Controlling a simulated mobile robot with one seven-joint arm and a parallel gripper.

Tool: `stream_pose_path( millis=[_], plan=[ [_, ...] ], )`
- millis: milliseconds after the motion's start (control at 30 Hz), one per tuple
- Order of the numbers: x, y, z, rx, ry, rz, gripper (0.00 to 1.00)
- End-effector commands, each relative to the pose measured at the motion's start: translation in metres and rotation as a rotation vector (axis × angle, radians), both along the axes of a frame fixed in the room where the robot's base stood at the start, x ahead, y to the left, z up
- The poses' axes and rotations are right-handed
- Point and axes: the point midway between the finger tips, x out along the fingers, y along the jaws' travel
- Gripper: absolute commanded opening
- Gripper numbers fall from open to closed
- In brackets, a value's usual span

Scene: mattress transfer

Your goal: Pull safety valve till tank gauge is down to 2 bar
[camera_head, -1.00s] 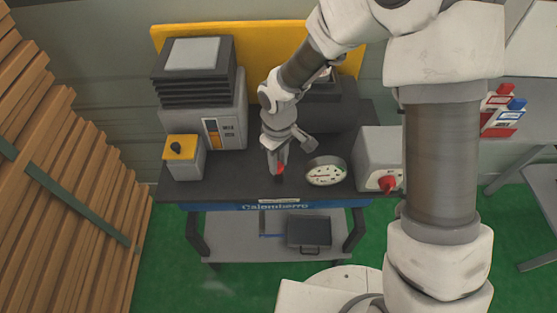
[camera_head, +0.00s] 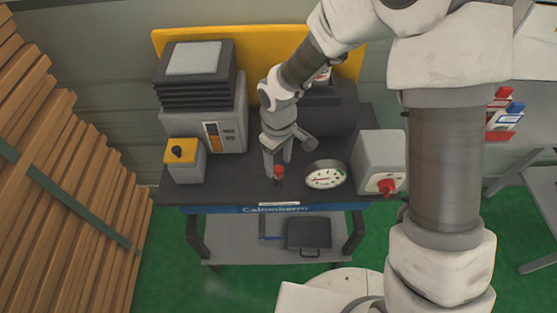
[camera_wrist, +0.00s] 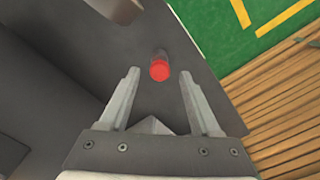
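The safety valve, a small dark post with a red cap (camera_head: 279,171), stands upright near the front of the dark bench top. In the wrist view its red cap (camera_wrist: 160,70) shows near the open ends of the fingers. My gripper (camera_head: 277,164) is open and empty, close to the valve; in the wrist view the fingertips (camera_wrist: 159,74) are apart on either side of the cap's line, with no clear contact. The round white gauge (camera_head: 326,176) is right of the valve; its needle is too small to read surely. The dark tank (camera_head: 330,115) lies behind, partly hidden by my arm.
A grey box with a red knob (camera_head: 370,165) is right of the gauge. A yellow-topped box with a black button (camera_head: 185,160) and a grey machine (camera_head: 205,100) stand left. The bench top (camera_head: 225,190) is bare at front left. Wooden planks (camera_head: 60,200) are far left.

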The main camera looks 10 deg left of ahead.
Motion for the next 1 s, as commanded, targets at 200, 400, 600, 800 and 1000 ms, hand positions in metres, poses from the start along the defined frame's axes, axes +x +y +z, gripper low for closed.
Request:
stream_pose_path(
  millis=[200,400,600,800,1000],
  plan=[
    [0.0,0.0,0.002,0.0,0.0,0.0,0.64],
    [0.001,0.0,0.027,0.003,-0.004,-0.002,0.64],
    [0.002,0.0,0.076,0.003,-0.007,-0.002,0.64],
    [0.001,0.0,0.124,0.002,-0.006,-0.001,0.64],
    [0.001,0.0,0.159,0.002,-0.003,0.0,0.64]
  ],
)
